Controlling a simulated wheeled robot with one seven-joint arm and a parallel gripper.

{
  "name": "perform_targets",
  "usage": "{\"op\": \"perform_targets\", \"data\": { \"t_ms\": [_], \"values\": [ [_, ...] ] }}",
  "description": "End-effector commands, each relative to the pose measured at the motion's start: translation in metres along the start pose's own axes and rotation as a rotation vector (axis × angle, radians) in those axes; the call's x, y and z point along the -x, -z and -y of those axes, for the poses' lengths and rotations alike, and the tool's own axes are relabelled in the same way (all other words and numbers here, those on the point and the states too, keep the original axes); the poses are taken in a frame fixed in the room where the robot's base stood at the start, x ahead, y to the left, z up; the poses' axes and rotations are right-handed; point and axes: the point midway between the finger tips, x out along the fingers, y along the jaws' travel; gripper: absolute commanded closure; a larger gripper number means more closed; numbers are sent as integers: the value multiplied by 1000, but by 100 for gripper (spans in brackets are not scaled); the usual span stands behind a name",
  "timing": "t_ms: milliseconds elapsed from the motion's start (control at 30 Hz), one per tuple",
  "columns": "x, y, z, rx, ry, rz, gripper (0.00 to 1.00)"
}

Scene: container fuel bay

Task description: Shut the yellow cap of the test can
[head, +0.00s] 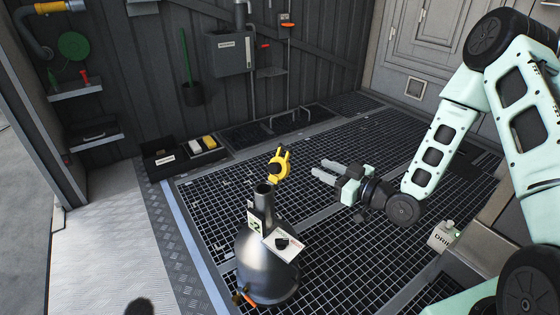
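The test can (265,262) is a grey metal vessel with a round body and a narrow neck, standing upright on the grating in the head view. Its yellow cap (278,167) is swung up and open above the right side of the neck (263,190), whose mouth is uncovered. My gripper (322,172) is to the right of the yellow cap and points left toward it, with a gap between them. Its two grey fingers appear parted with nothing between them, and it does not touch the can.
A drip container (443,236) stands at the right. A dark tray with yellow and white items (203,145) lies at the back left. Wall shelves (95,135) and a grey box (231,53) line the back. The floor grating (340,235) around the can looks mostly clear.

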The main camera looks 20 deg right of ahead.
Motion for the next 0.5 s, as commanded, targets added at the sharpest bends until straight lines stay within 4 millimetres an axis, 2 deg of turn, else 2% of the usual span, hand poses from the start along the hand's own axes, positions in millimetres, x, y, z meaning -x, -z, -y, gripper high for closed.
{"op": "perform_targets", "data": {
  "t_ms": [33,133,233,367,500],
  "values": [
    [3,-7,-3,-6,-14,-23,69],
    [3,-6,-6,-7,-22,-46,69],
    [-6,-5,-6,-5,-22,-48,69],
    [-28,-3,-6,-4,-21,-49,69],
    [-57,-3,-7,-5,-22,-49,69]
  ]
}}
